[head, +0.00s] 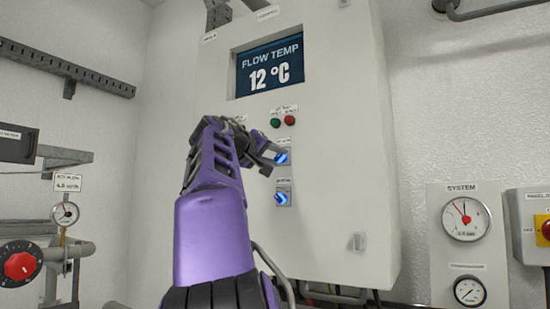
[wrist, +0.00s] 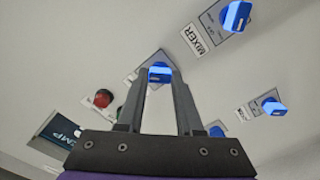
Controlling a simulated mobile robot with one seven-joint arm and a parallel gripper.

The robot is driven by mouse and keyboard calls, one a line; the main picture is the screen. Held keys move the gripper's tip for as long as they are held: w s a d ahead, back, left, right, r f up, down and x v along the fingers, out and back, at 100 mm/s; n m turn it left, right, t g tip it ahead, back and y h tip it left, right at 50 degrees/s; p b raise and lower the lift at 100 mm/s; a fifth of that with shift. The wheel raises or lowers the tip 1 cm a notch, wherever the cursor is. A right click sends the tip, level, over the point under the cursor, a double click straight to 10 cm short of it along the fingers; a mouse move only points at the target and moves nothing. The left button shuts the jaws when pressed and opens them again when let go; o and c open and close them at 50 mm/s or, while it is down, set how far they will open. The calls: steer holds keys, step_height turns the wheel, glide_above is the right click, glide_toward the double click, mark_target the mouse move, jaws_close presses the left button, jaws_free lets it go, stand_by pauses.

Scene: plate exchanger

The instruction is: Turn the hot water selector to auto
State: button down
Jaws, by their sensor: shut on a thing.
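My gripper (head: 268,158) is at the upper blue selector knob (head: 282,157) on the white control cabinet. In the wrist view my gripper's two fingers (wrist: 159,78) are shut on this blue knob (wrist: 159,68), one on either side. The knob's label is mostly hidden behind a finger, so I cannot read whether it is the hot water selector. A lower blue selector (head: 282,198) sits below it; in the wrist view the neighbouring knob (wrist: 236,16) is labelled MIXER. Pointer positions are too small to read surely.
Two more blue knobs (wrist: 273,106) and (wrist: 217,130) show in the wrist view. Green (head: 275,123) and red (head: 290,120) lamps sit above, under the display (head: 270,66) reading 12 °C. A latch (head: 357,241) sticks out low on the cabinet. A system gauge (head: 463,219) is at right.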

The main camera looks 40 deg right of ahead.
stand_by(0.3)
steer(key=c, duration=0.6)
jaws_free()
steer(key=shift+o, duration=0.2)
steer(key=b+v, duration=0.5)
steer(key=v, duration=1.2)
steer(key=shift+a, duration=0.2)
steer(key=shift+s, duration=0.1)
